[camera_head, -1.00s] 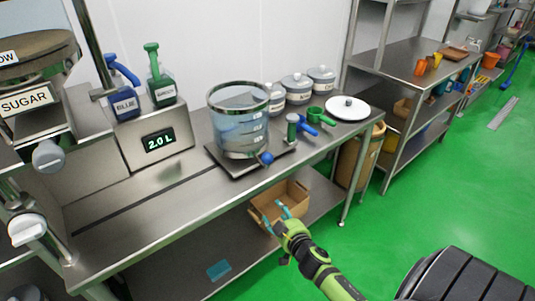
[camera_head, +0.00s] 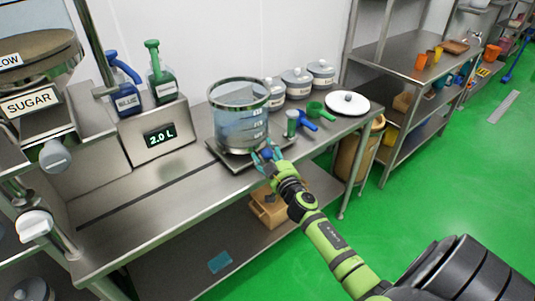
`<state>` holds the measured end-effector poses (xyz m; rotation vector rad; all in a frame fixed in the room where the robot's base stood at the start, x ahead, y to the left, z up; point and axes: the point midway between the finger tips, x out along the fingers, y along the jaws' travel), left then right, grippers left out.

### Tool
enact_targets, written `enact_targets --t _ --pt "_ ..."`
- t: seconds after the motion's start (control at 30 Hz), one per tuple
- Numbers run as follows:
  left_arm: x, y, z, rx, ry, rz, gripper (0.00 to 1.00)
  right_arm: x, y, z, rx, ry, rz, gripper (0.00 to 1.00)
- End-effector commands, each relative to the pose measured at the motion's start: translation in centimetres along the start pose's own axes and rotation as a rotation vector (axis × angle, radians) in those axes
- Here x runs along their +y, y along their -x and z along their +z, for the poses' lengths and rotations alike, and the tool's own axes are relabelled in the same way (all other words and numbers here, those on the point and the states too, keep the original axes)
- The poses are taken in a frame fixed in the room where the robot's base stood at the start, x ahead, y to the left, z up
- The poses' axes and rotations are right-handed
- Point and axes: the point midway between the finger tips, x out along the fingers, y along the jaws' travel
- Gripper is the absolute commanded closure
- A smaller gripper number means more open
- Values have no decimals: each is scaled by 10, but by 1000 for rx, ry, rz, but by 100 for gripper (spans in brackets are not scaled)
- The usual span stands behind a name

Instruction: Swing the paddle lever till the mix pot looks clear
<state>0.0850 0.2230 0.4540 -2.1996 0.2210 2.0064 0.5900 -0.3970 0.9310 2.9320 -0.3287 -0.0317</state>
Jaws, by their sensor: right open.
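The mix pot (camera_head: 240,122) is a clear vessel with a steel rim and blue level marks, holding bluish liquid. It stands on a dark base plate (camera_head: 222,157) on the steel bench. The paddle lever's blue ball knob (camera_head: 267,155) sits low at the pot's front right, partly hidden by my right gripper. My right gripper (camera_head: 266,158) is open, with its teal fingertips at the knob; I cannot tell whether they touch it. My left gripper is not in view.
A cardboard box (camera_head: 268,211) sits on the lower shelf.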

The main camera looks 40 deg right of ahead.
Motion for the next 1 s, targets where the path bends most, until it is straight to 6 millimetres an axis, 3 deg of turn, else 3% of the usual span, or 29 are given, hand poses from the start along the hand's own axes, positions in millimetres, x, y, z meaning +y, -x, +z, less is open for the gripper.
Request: enact_targets --t 0.17,0.3,0.33,0.67,1.0 --pt "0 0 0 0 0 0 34 0 0 0 0 1 0 41" --pt "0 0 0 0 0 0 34 0 0 0 0 1 0 97" --pt "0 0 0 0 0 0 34 0 0 0 0 1 0 100" --pt "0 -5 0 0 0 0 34 -5 1 1 -5 -2 28 100" --pt "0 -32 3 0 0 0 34 -23 3 2 -43 -14 209 100"
